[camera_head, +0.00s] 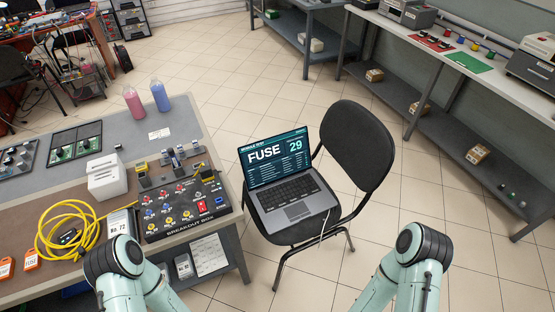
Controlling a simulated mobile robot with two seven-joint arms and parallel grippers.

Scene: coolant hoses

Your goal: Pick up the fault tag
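Two orange tags lie at the left front edge of the workbench: one orange tag (31,259) and a second orange tag (6,268) cut by the picture's edge. A white card (120,222) marked with what looks like "No 72" lies beside the breakout box. I cannot tell from the lettering which of these is the fault tag. My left arm reaches in at the bottom, in front of the bench edge near the card. My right arm is at the bottom right over the floor. Neither gripper shows.
A yellow coiled cable (68,230) and the breakout box (186,205) lie on the bench (205,128). A white box (107,178) and two bottles (160,96) stand behind. A chair (358,145) holding a laptop (290,190) is right of the bench.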

